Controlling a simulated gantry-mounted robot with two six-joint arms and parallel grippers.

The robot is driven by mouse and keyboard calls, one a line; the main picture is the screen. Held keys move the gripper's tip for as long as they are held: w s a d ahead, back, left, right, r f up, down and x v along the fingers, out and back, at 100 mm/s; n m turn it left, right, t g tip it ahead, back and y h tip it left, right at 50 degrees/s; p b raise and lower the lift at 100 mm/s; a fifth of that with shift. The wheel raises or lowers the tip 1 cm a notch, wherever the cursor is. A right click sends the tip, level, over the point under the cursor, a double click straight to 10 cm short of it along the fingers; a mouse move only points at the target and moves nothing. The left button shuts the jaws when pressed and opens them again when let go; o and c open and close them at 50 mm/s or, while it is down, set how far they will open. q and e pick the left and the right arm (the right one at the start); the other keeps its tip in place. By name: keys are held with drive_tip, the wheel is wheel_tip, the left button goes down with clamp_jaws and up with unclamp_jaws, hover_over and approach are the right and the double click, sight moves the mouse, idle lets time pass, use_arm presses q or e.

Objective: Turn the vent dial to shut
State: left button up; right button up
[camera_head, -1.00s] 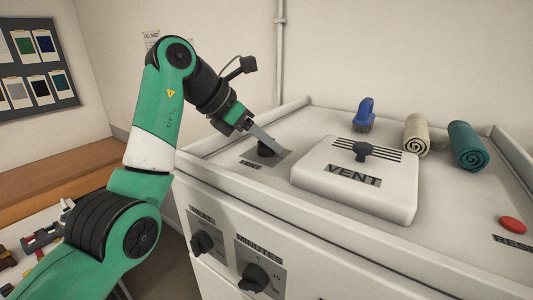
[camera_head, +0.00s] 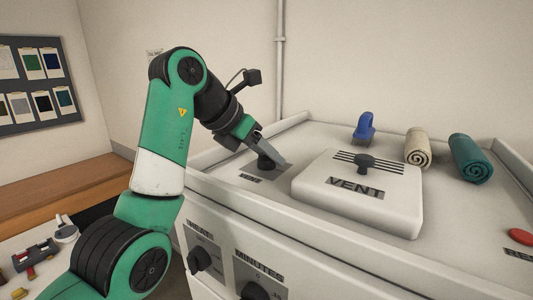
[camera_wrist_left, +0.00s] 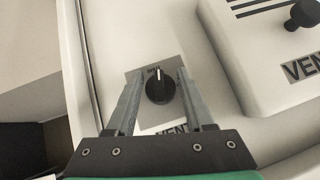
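The black vent dial (camera_head: 266,163) sits on a grey plate on top of the white machine. In the left wrist view the dial (camera_wrist_left: 160,90) has a white pointer mark facing the top of the picture, near small lettering too small to read. A VENT label (camera_wrist_left: 172,130) lies below it, partly hidden. My left gripper (camera_wrist_left: 160,74) is open, with one finger on each side of the dial and a visible gap on both sides. In the head view my left gripper (camera_head: 274,157) reaches down at the dial. My right gripper is not in view.
A raised white lid (camera_head: 355,205) marked VENT, with a black knob, stands right of the dial. A blue brush (camera_head: 364,127), a cream towel roll (camera_head: 417,148), a teal towel roll (camera_head: 470,158) and a red button (camera_head: 521,236) are farther right. Front knobs (camera_head: 199,258) are below.

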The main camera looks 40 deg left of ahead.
sight(263, 154)
use_arm(q)
drive_tip(key=shift+o, duration=1.2)
drive_tip(key=shift+s, duration=0.1)
drive_tip(key=shift+v, duration=1.15)
drive_tip(key=b+v, duration=0.3)
drive_tip(key=b, duration=0.1)
drive_tip(key=shift+s+b, duration=0.3)
drive_tip(key=shift+b, duration=0.1)
drive_tip(key=v, duration=0.5)
drive_tip(key=shift+r, duration=0.45)
